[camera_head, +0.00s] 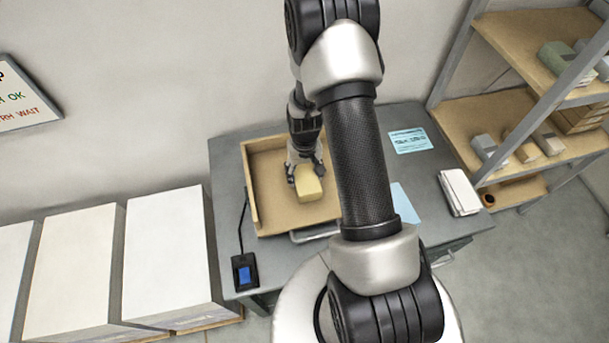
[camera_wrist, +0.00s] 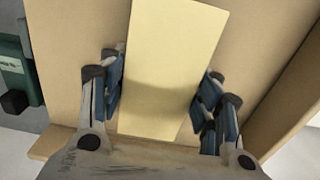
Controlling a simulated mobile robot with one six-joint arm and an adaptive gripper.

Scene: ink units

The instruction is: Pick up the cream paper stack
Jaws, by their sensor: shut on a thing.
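The cream paper stack (camera_head: 309,189) is a pale yellow block in the wooden tray (camera_head: 256,196) on the grey table. In the wrist view the stack (camera_wrist: 172,45) runs between the fingers, slightly tilted in the picture. My gripper (camera_head: 306,171) reaches down over the stack from behind. In the wrist view my gripper (camera_wrist: 160,90) has one finger on each side of the stack and is shut on it. I cannot tell whether the stack's underside touches the tray floor.
The tray walls stand close around my gripper. A white stack (camera_head: 459,191) and blue sheets (camera_head: 409,141) lie on the table's right part. A small black device with a blue screen (camera_head: 245,272) sits front left. A shelf unit (camera_head: 533,122) stands at right.

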